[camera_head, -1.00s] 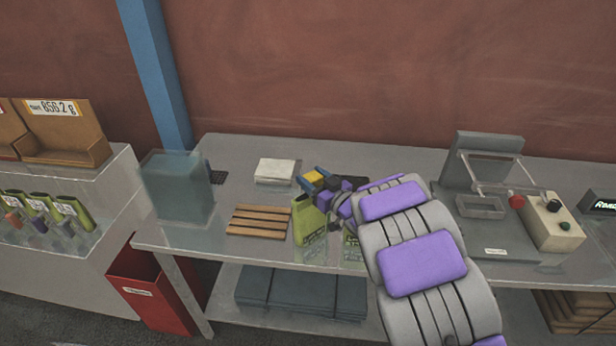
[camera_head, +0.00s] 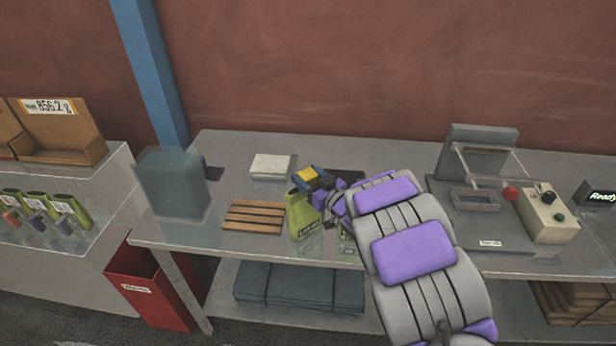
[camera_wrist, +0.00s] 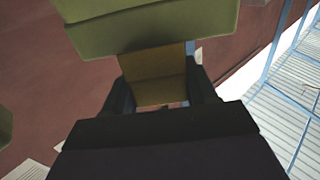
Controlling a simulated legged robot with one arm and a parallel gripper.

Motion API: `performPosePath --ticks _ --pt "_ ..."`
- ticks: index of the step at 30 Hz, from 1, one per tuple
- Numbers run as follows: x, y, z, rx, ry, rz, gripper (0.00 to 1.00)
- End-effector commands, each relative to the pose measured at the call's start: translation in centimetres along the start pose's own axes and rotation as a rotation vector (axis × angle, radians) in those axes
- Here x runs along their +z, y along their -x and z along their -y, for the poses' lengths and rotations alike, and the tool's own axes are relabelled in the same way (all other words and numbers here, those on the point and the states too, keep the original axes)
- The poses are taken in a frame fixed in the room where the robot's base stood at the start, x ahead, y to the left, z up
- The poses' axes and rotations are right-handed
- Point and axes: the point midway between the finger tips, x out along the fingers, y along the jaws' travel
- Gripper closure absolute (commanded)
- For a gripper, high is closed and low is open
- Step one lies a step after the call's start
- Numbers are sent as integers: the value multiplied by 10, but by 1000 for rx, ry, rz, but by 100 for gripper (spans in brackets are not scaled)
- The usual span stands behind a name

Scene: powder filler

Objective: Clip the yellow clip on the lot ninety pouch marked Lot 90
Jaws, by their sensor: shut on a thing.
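My gripper (camera_head: 311,179) is shut on the yellow clip (camera_head: 307,173), just above the top of a green pouch. The wrist view shows the yellow clip (camera_wrist: 158,78) between the two dark fingers, with a green pouch edge (camera_wrist: 150,25) right against or just beyond it. The green pouch (camera_head: 303,214) stands on the table with a dark label too small to read surely. I cannot tell whether the clip is around the pouch's top. A second green pouch (camera_head: 345,243) is mostly hidden behind my arm.
A wooden slatted rack (camera_head: 253,216) lies left of the pouch, with a white block (camera_head: 270,166) behind it. A translucent blue-grey box (camera_head: 172,184) stands at the left. A sealing machine (camera_head: 480,190) stands right. A red bin (camera_head: 152,285) is below the table's left end.

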Motion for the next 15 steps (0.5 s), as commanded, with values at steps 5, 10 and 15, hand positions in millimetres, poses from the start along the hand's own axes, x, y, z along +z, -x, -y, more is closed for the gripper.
performPosePath --ticks 5,10,15 --pt "6 0 1 1 -2 12 36" --pt "3 2 1 1 -1 5 19" --pt "1 2 0 2 -1 1 14"
